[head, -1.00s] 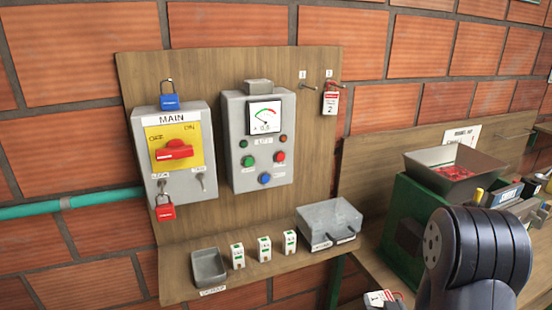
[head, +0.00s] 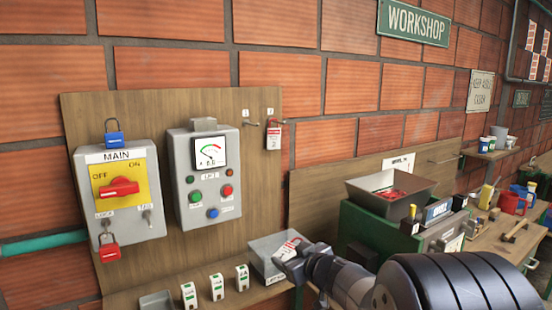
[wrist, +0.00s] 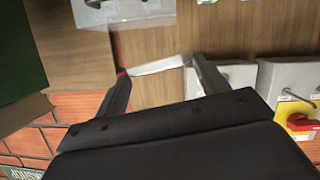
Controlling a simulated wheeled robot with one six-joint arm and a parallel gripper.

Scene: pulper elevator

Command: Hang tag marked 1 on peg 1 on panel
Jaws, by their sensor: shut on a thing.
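My gripper (head: 292,256) is shut on a white tag with red marking (head: 288,249), held in front of the grey box on the shelf. In the wrist view the tag (wrist: 160,65) shows nearly edge-on between my fingers; its number cannot be read. Peg 1 (head: 252,124) sticks out bare from the upper right of the wooden panel (head: 262,175), under a small label. It is above and left of my gripper. Peg 2 beside it carries a red and white tag (head: 273,137).
The panel holds the MAIN switch box (head: 115,200) with blue and red padlocks, and a meter box (head: 205,185). On the shelf stand several small white modules (head: 217,287) and the grey box (head: 262,262). A green machine with a hopper (head: 390,190) stands right.

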